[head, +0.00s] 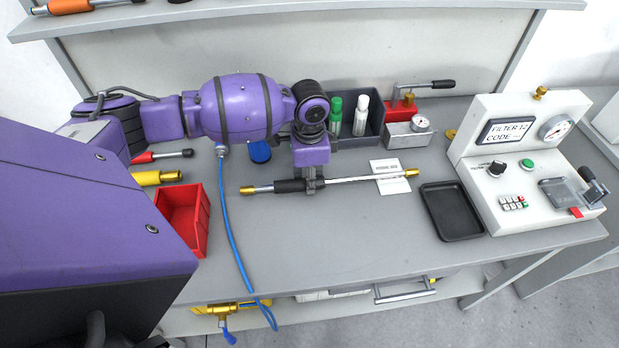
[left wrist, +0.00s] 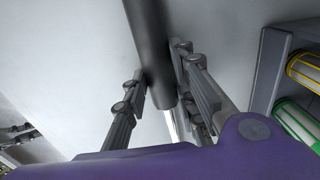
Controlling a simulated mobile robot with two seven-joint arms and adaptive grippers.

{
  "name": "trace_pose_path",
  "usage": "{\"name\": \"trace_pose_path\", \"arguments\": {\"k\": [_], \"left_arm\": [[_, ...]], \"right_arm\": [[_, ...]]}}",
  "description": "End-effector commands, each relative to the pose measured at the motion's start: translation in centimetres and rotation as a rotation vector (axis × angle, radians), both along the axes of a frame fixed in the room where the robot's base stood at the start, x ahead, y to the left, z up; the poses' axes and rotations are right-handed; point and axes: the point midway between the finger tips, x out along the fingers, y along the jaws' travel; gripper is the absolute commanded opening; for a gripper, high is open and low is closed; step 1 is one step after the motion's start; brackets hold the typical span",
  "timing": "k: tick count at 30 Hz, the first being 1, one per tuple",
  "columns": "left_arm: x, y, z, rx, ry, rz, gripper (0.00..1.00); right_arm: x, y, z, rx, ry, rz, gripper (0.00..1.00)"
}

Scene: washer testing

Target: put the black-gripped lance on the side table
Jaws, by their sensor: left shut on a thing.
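The black-gripped lance (head: 350,180) lies across the picture over the middle of the grey workbench. It has a thin metal tube, brass ends and a black grip (head: 289,186). My left gripper (head: 313,184) points down and is shut on the lance near the right end of the grip. In the left wrist view, the fingers (left wrist: 160,92) stand on both sides of the dark grip (left wrist: 150,40). I cannot tell how far the lance is above the bench. Part of another table (head: 597,150) shows at the right edge. My right gripper is not in view.
The workbench (head: 330,245) is clear in front of the lance. A black tray (head: 452,212) and a white test unit (head: 520,150) stand right. A red bin (head: 183,218) and blue hose (head: 228,230) are left. A bottle caddy (head: 374,118) and gauge block (head: 408,135) stand behind.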

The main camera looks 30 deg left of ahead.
Motion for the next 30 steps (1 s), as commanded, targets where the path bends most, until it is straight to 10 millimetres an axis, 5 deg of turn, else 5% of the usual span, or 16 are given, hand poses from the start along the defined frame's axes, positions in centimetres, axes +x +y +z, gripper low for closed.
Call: {"name": "trace_pose_path", "arguments": {"k": [4,5,9,20,30], "left_arm": [[0.1,0.0,-0.2,-0.001,-0.002,0.000,0.00],[0.0,0.0,-0.2,0.000,0.000,0.000,0.29],[0.0,0.0,-0.2,0.000,0.000,0.000,0.44],[0.0,0.0,0.3,0.000,-0.001,0.000,0.44],[0.1,0.0,6.9,0.000,-0.005,-0.001,0.44]], "right_arm": [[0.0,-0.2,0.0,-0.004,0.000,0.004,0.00],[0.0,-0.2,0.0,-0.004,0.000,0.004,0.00],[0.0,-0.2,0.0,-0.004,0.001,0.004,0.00],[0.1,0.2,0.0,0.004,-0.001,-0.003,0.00],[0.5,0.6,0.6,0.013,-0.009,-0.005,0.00]]}}
